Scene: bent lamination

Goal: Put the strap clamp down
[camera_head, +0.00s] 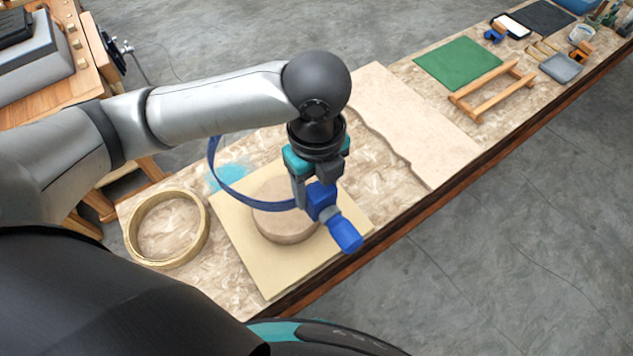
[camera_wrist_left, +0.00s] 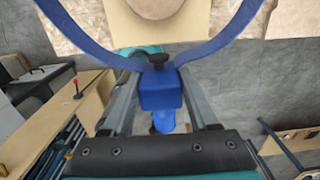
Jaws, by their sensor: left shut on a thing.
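The blue strap clamp has a block, a handle (camera_head: 345,233) and a curved band (camera_head: 228,178). My left gripper (camera_head: 312,197) is shut on its block, which shows between the fingers (camera_wrist_left: 160,92) in the left wrist view. The clamp appears held above the round wooden form (camera_head: 278,222) on the pale square board (camera_head: 245,262). The band curves out to the left and partly passes behind the gripper. In the left wrist view the band (camera_wrist_left: 70,28) spreads to both sides of the form (camera_wrist_left: 155,6). My right gripper is not in view.
A wooden ring (camera_head: 137,222) lies left of the board on the long bench. A pale sheet (camera_head: 425,125), a green mat (camera_head: 457,63) and a wooden frame (camera_head: 492,90) lie farther along. The bench's front edge (camera_head: 420,208) runs close by the clamp handle.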

